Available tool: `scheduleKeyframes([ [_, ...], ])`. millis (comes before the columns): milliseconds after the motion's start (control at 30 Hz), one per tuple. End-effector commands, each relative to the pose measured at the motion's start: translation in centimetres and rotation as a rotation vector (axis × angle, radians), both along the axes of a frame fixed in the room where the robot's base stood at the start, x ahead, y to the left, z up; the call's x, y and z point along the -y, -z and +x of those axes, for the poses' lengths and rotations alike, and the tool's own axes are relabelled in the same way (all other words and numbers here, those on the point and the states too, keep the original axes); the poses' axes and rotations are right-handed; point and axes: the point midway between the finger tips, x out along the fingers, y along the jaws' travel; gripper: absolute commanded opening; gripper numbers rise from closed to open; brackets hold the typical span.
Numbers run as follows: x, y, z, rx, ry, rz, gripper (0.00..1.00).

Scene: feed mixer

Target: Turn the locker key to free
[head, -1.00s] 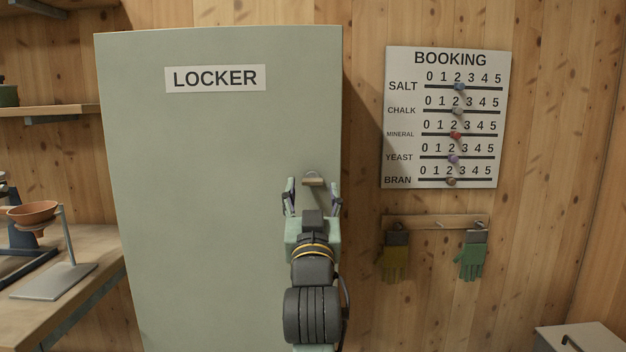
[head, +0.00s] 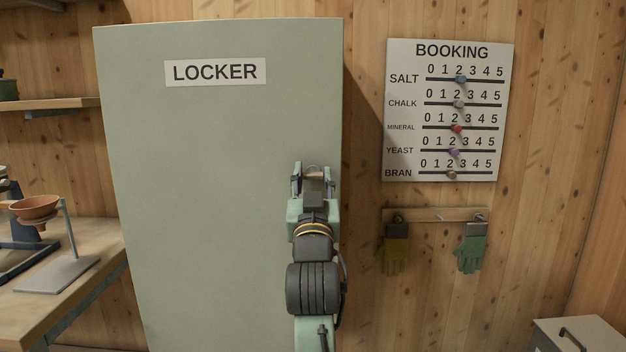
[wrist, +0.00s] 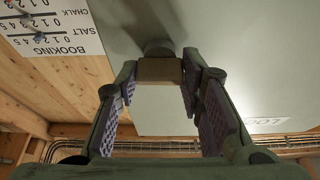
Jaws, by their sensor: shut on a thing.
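The locker (head: 215,200) is a tall, pale green cabinet with a LOCKER label (head: 215,72). Its brown key (wrist: 160,70) has a flat, block-like handle and sits at a dark round lock (wrist: 158,47) on the door. My gripper (head: 313,177) is at the key, near the door's right edge. In the wrist view, the fingertips of my gripper (wrist: 161,76) are at the two sides of the key handle, shut on it. In the head view my gripper hides most of the key. I see no free or locked marking, so I cannot tell the key's setting.
A BOOKING board (head: 447,110) with several sliders hangs on the wall at the right. Below it, gloves (head: 471,252) hang from a peg rail (head: 435,215). A workbench (head: 75,285) stands at the left, and a grey box (head: 580,335) at the lower right.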

Motion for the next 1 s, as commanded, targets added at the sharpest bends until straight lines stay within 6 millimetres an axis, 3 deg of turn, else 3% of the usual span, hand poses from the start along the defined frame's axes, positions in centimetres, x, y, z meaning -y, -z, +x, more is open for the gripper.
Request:
scheduleKeyframes([
  [300,0.01,0.01,-0.01,0.000,0.000,0.000,0.07],
  [667,-0.17,-0.01,0.01,0.000,-0.003,0.068,0.07],
  [1000,-0.33,-0.04,0.01,0.000,-0.004,0.328,0.07],
])
